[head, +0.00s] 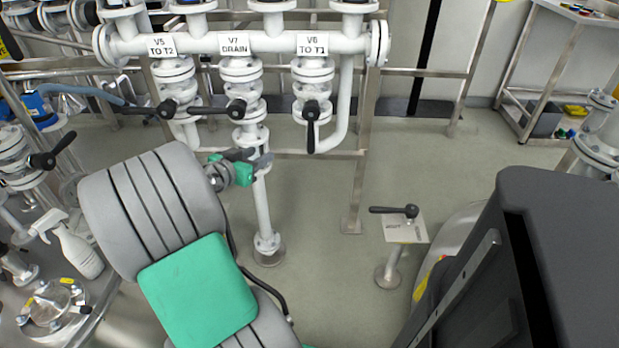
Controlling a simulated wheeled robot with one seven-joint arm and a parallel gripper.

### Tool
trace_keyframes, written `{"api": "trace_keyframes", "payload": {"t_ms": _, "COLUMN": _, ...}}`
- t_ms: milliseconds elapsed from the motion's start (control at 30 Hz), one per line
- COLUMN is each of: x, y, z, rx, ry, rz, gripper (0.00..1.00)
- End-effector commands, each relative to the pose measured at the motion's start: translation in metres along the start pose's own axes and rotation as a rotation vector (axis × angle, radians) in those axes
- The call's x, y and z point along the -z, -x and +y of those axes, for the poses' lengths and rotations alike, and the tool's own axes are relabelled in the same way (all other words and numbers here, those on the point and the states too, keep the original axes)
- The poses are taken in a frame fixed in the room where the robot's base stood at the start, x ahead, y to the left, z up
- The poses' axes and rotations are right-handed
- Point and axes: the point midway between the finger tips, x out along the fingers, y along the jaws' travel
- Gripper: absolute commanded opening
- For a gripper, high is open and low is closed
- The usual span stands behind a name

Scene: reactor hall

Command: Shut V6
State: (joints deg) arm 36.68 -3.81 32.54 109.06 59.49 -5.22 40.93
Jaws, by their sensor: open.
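The V6 valve (313,85) hangs under the white header pipe at the right of the row, below its label "V6 TO T1" (311,43). Its black lever (311,128) points straight down, in line with the pipe. My gripper (251,159) is at the end of my grey and green arm, below and left of the V6 lever and apart from it. It is open, and I see nothing in it. It overlaps the V7 drain pipe in the picture; I cannot tell the depth between them.
V7 (241,85) and V5 (175,80) are left of V6; their levers lie crosswise, pointing left. A steel rail (335,155) runs behind the pipes. A stand with a black lever (402,222) is lower right. A spray bottle (72,245) stands left.

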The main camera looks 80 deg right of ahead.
Motion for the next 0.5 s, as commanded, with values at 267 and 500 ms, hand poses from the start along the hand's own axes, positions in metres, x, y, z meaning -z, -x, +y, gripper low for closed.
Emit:
{"api": "trace_keyframes", "payload": {"t_ms": 267, "x": -0.006, "y": -0.074, "z": 0.076, "rx": -0.176, "ry": -0.05, "rz": 0.315, "gripper": 0.42}}
{"api": "trace_keyframes", "payload": {"t_ms": 500, "x": 0.009, "y": -0.111, "z": 0.084, "rx": -0.179, "ry": -0.052, "rz": 0.318, "gripper": 0.42}}
